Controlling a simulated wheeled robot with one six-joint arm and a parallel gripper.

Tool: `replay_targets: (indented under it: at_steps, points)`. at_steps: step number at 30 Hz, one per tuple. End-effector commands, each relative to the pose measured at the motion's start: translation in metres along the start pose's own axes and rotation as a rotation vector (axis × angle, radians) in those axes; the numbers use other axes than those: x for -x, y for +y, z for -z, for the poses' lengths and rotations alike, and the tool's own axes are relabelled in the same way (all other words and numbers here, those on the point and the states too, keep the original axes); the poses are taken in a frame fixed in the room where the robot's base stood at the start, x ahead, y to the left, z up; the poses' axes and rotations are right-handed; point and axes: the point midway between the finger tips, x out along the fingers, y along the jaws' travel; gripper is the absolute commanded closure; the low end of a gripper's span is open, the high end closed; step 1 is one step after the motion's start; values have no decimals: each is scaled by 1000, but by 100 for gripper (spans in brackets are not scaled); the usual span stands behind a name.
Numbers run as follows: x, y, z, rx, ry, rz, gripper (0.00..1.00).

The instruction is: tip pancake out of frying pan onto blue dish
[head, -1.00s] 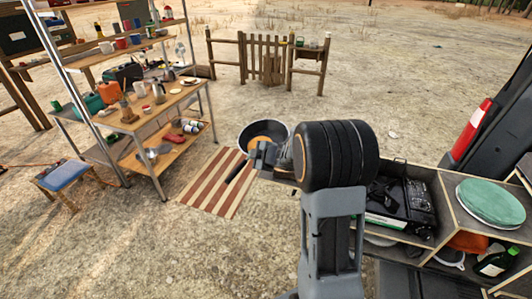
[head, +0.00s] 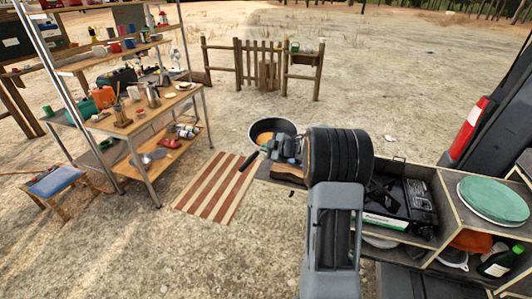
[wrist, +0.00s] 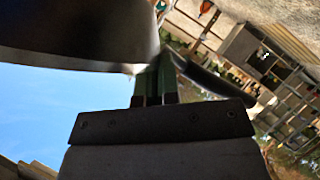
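My gripper (head: 287,148) is shut on the frying pan (head: 283,126) near the pan's handle (head: 248,161). It holds the dark, round pan out in front of me, beyond my dark wrist. An orange-brown pancake (head: 264,137) shows inside the pan, partly hidden by the near rim and the gripper. In the wrist view the pan's dark underside (wrist: 80,35) fills the upper left, the fingers (wrist: 153,85) meet at the handle, and the handle (wrist: 210,77) runs to the right. I cannot make out a blue dish in either view.
A camp stove (head: 400,205) sits in the wooden unit (head: 445,215) at right, with a green round cushion (head: 490,200) on top. A striped mat (head: 215,187) lies on the ground. A loaded metal shelf table (head: 150,110) and a blue-seated stool (head: 55,182) stand left. Open ground lies beyond.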

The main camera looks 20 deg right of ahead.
Motion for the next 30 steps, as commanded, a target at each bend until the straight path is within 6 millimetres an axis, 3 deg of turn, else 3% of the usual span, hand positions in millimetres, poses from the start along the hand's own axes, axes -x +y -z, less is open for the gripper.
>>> replay_targets:
  at_steps: [23, 30]
  points:
    - [7, 6, -1, -187, 233, -112, 100]
    - [18, 14, -4, -279, 344, -165, 100]
